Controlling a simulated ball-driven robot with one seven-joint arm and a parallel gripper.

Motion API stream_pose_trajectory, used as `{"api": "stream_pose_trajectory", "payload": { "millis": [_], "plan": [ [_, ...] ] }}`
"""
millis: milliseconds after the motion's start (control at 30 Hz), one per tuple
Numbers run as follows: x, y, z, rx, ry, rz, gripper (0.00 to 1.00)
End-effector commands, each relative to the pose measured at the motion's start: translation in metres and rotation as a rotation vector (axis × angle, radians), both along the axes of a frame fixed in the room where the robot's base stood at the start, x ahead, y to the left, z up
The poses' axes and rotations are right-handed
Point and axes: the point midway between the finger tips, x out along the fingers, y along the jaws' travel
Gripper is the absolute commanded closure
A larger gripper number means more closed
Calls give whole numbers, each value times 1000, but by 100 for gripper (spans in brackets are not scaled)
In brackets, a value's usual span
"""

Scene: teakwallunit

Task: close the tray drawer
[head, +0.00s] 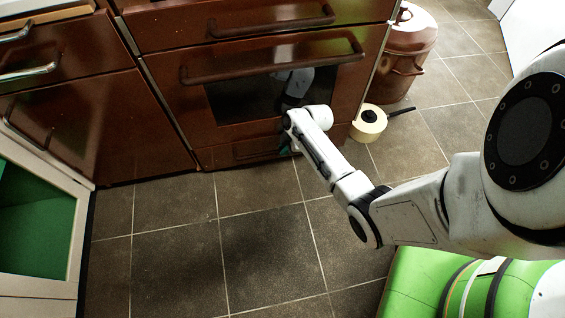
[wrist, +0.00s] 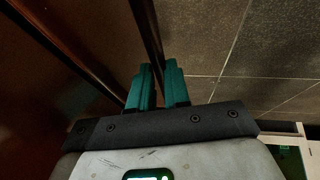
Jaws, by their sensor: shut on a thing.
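The tray drawer (head: 222,156) is the low reddish-brown front at the bottom of the oven unit in the head view. Its handle is a dark bar (head: 255,151), partly hidden at the right by my arm. My gripper (head: 288,149) is at the right part of this front, low near the floor and mostly hidden behind my wrist. In the wrist view my gripper's teal fingers (wrist: 158,85) are shut on the dark handle bar (wrist: 148,28), which runs up from between them. How far the drawer stands out cannot be told; its front looks near the unit's face.
The oven door (head: 245,98) with its long handle is above the drawer. A brown lidded bin (head: 405,55) and a cream round pan-like object (head: 368,124) stand to the right. An open cabinet door (head: 75,235) is at left. The tiled floor (head: 215,245) in front is clear.

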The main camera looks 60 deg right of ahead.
Motion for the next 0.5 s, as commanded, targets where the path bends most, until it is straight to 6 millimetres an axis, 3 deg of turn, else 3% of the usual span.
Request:
{"api": "stream_pose_trajectory", "payload": {
  "millis": [133,167,200,400,500],
  "plan": [
    [-5,2,-4,5,13,-4,100],
    [-6,2,-5,5,13,-4,81],
    [-6,2,-5,6,14,-4,77],
    [-4,2,-3,4,9,-3,58],
    [-3,2,-3,3,8,-2,58]
  ]
}}
